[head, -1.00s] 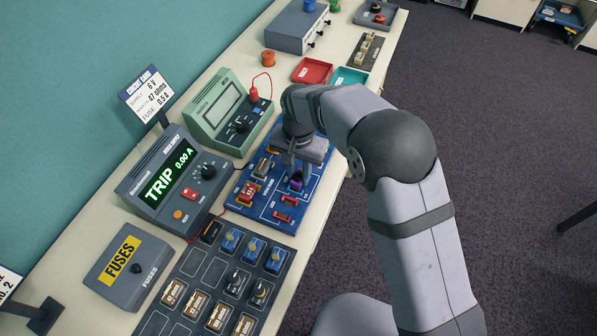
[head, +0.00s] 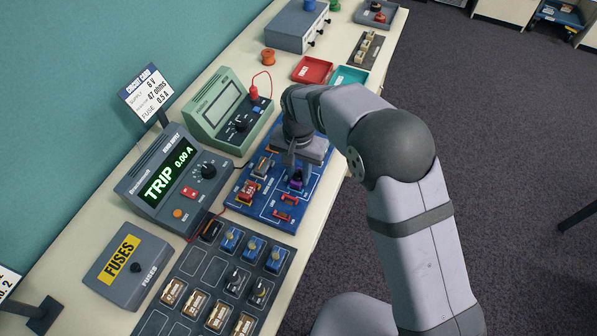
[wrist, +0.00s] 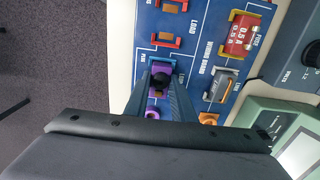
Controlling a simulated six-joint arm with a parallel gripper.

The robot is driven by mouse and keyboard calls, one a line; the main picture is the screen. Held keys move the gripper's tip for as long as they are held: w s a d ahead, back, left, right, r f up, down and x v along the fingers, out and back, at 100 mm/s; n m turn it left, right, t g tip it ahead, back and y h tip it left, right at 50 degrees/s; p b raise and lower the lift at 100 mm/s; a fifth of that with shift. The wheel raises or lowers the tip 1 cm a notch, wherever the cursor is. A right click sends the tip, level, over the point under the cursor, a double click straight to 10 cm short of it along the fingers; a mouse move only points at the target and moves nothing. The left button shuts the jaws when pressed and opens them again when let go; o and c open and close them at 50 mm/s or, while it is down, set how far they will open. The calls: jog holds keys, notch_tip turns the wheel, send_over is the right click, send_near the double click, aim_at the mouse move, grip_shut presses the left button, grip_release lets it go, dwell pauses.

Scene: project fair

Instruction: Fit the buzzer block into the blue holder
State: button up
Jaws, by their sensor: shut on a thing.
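My gripper (head: 298,170) points down over the blue wiring board (head: 262,211).
Beside the holder on the board are a red fuse (wrist: 240,35), a grey link block (wrist: 220,87) and empty red clips (wrist: 166,40). A power supply (head: 170,185) reading TRIP and a green meter (head: 222,112) stand left. A parts tray (head: 205,270) lies in front.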

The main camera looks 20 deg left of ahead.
jog(key=shift+f, duration=0.45)
dwell(0.3)
jog(key=o, duration=1.6)
jog(key=shift+r, duration=0.2)
jog(key=shift+r+p, duration=2.95)
jog(key=shift+r, duration=0.9)
